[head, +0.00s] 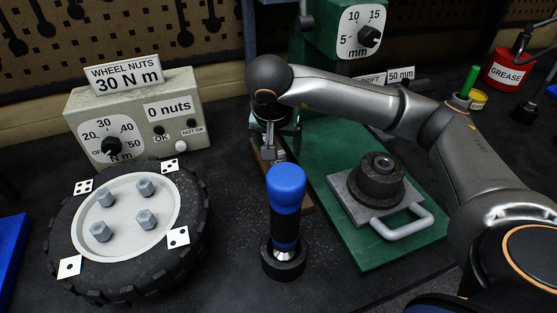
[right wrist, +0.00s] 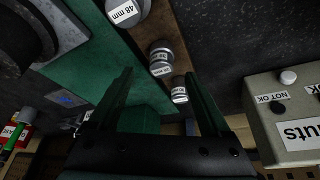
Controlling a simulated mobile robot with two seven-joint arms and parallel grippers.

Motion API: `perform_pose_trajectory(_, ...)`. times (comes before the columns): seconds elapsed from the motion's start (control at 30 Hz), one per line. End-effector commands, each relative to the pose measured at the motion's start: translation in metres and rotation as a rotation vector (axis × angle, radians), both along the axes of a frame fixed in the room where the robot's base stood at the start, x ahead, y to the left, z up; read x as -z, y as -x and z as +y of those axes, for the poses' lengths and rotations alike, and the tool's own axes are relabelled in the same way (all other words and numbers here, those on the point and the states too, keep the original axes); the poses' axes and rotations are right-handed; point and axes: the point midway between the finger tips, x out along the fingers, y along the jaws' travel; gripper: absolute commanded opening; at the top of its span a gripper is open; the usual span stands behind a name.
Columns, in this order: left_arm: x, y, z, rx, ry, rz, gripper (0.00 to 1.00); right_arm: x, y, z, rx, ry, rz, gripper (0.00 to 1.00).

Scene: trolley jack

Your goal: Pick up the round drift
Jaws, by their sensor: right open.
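Several round grey metal drifts stand in a row on a wooden strip in the right wrist view: one marked 48 mm (right wrist: 124,10), a middle drift (right wrist: 160,53) and a far drift (right wrist: 179,91); the last two labels are too small to read surely. My right gripper (right wrist: 158,76) is open and empty, its fingers pointing toward the row. The middle and far drifts show between the fingers; I cannot tell the depth. In the head view my right gripper (head: 268,148) hangs over the wooden strip (head: 298,197) and hides most of the drifts. My left gripper is out of view.
A green press (head: 350,225) carries a grey plate with a handle (head: 408,226) and a dark round part (head: 378,180). A blue-topped tool (head: 286,190) stands in front of the strip. A wheel (head: 75,230) and a torque box (head: 183,95) are at left. A sign reads 50 mm (head: 401,74).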

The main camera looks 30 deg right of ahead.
Motion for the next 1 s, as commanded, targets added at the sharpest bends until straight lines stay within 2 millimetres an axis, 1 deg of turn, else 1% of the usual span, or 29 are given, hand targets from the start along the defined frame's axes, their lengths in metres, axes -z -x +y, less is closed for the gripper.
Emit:
perform_pose_trajectory(0.2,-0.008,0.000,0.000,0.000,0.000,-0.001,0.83,0.031,-0.003,-0.002,0.001,0.002,0.007,0.82)
perform_pose_trajectory(0.3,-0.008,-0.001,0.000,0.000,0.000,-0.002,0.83,0.043,-0.007,-0.005,0.003,0.000,0.004,0.82)
perform_pose_trajectory(0.43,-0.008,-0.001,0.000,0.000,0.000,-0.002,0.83,0.050,-0.009,-0.007,0.001,-0.001,0.003,0.82)
perform_pose_trajectory(0.63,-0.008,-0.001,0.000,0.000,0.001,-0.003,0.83,0.049,-0.009,-0.007,0.000,-0.001,0.002,0.81)
perform_pose_trajectory(1.0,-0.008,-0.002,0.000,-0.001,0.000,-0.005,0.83,0.049,-0.009,-0.007,0.000,-0.001,0.002,0.39)
